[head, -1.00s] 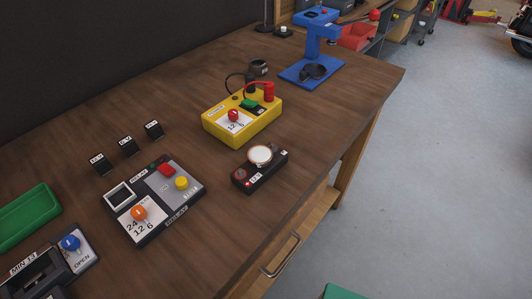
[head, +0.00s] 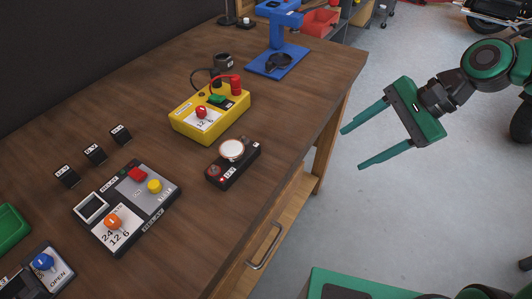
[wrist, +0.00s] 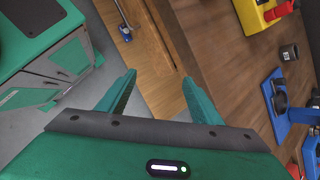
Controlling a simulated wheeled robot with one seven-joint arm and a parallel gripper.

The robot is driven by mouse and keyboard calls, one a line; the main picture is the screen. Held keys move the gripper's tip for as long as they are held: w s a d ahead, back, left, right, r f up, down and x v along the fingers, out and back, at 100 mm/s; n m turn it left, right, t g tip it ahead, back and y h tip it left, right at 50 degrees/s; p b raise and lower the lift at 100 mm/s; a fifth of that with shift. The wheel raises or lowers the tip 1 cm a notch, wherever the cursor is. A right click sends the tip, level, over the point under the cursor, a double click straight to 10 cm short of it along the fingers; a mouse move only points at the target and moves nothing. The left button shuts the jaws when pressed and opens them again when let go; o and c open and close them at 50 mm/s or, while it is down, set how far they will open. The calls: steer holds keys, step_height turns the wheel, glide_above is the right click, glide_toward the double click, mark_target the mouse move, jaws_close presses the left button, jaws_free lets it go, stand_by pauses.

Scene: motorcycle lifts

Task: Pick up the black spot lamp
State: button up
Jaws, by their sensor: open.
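A short black cylinder (head: 223,63) with a small white label, which looks like the spot lamp, stands upright on the wooden workbench (head: 150,120), just behind the yellow tester box (head: 210,110). It also shows at the upper right of the wrist view (wrist: 289,52). My gripper (head: 352,149) is open and empty. It is off the bench's front right edge, over the floor, well to the right of the lamp in the head view. In the wrist view my fingers (wrist: 158,78) point towards the bench front and its drawer, with nothing between them.
A blue stand (head: 280,62) is right of the lamp. A black lamp-topped box (head: 232,163), a relay panel (head: 127,207) and several small black blocks are nearer. The bench's front right strip is clear.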

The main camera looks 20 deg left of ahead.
steer(key=s+a+r+m+g+y, duration=0.2)
steer(key=s+a+r+y, duration=0.1)
steer(key=a, duration=0.6)
steer(key=m+g+y, duration=0.1)
steer(key=g+y, duration=0.1)
steer(key=g, duration=0.1)
glide_toward(231, 148)
steer(key=shift+x, duration=3.95)
steer(key=shift+f, duration=0.15)
steer(key=c, duration=1.4)
jaws_close()
